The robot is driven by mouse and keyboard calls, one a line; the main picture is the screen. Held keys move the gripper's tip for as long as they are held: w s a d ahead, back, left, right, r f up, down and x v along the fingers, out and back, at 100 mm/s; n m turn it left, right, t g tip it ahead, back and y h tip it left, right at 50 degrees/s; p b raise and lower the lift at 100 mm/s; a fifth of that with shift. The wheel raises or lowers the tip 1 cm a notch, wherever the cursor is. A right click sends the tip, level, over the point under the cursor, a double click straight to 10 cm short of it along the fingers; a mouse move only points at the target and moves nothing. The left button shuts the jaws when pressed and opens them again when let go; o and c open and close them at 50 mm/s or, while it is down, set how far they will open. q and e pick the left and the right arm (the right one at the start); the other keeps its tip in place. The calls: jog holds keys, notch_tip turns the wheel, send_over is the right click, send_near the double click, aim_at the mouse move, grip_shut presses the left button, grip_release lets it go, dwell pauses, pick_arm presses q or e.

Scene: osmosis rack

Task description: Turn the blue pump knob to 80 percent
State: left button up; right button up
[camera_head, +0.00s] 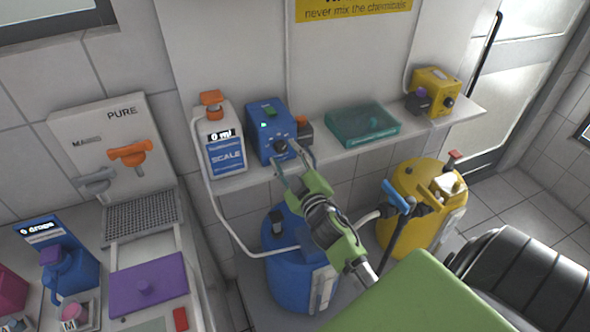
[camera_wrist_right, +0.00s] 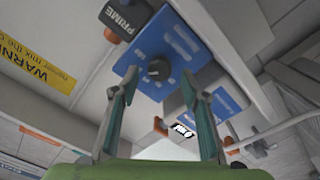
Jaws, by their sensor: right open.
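The blue pump (camera_head: 266,130) stands on the wall shelf, right of the white scale bottle. Its black knob (camera_head: 281,146) is on the front face. In the right wrist view the blue pump face (camera_wrist_right: 178,45) and the round dark knob (camera_wrist_right: 158,70) show between and beyond the fingers. My right gripper (camera_head: 294,160) is open in front of the pump, its fingers either side of the knob's direction. It also shows in the right wrist view (camera_wrist_right: 163,110). I cannot tell whether a finger touches the pump. The knob's exact setting is too small to read. My left gripper is out of view.
A teal tray (camera_head: 362,125) and a yellow pump (camera_head: 434,92) share the shelf (camera_head: 330,148). Blue (camera_head: 290,270) and yellow (camera_head: 418,225) canisters stand below. A purple-lidded counter (camera_head: 148,284) is at left.

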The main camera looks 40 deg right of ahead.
jog(key=v, duration=1)
jog(key=shift+s, duration=0.15)
jog(key=shift+d, duration=0.1)
jog(key=s+a+f+m+g+y, duration=0.1)
jog(key=s+a+f+g+y, duration=0.1)
jog(key=s+a+f+g, duration=0.4)
jog(key=s+a+f+m+g+y, duration=0.1)
jog(key=s+a+f+g, duration=0.25)
jog(key=s, duration=0.45)
jog(key=s+a+f+m+g+y, duration=0.1)
jog(key=s+a+f+g+y, duration=0.1)
jog(key=s+a+f+g, duration=0.45)
notch_tip(320, 180, down, 24)
jog(key=s+d+t+b, duration=0.1)
jog(key=s+d+b, duration=0.1)
jog(key=s+d+f+g+b, duration=0.1)
jog(key=s+d+f+b, duration=0.1)
jog(key=s+f, duration=1.5)
notch_tip(320, 180, down, 3)
jog(key=shift+s+d+f+h, duration=0.2)
jog(key=shift+s+d+h, duration=0.1)
jog(key=shift+s+d, duration=0.1)
